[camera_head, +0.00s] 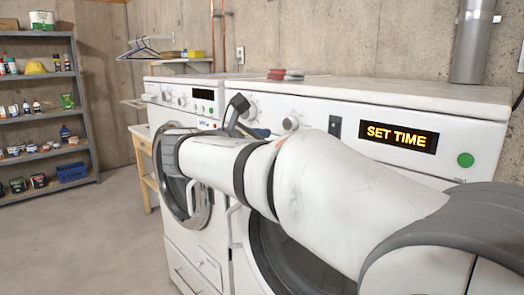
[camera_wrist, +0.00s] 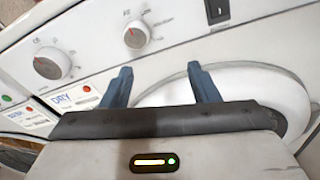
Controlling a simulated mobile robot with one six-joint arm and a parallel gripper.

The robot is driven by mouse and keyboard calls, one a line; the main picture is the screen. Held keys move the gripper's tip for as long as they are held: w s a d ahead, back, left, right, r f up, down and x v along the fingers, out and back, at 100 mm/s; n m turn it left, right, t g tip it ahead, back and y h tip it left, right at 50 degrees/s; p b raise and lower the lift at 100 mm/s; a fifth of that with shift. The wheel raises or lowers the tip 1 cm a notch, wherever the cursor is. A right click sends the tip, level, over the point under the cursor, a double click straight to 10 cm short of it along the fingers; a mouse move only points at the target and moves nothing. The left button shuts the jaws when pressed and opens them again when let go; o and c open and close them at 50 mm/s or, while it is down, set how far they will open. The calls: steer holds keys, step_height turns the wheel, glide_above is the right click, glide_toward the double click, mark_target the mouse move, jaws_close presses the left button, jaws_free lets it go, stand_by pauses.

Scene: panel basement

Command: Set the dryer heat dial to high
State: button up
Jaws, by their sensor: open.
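The dryer (camera_head: 330,92) is the right-hand white machine, with a lit "SET TIME" display (camera_head: 398,135). Its panel has two round dials: a left dial (camera_head: 250,110) and a right dial (camera_head: 290,123). The wrist view also shows the left dial (camera_wrist: 50,64) and right dial (camera_wrist: 137,35), each with a small red mark. Their lettering is too small to read, so I cannot tell which sets heat. My gripper (camera_wrist: 160,82) is open and empty, its blue-grey fingers below the right dial and apart from it. In the head view my arm hides most of the gripper.
A dark rocker switch (camera_head: 335,126) and a green button (camera_head: 465,160) are on the dryer panel. The washer-like machine (camera_head: 190,82) stands to the left. Red items (camera_head: 285,74) lie on the dryer top. A shelf (camera_head: 40,75) stands far left, with clear floor before it.

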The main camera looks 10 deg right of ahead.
mark_target(288, 125)
steer(key=shift+n+t+h, duration=0.5)
steer(key=shift+n, duration=0.1)
steer(key=w+d, duration=0.1)
steer(key=w, duration=0.1)
steer(key=w+d+r, duration=0.2)
steer(key=w, duration=0.1)
steer(key=shift+w+d+b, duration=0.3)
steer(key=shift+d+b, duration=0.1)
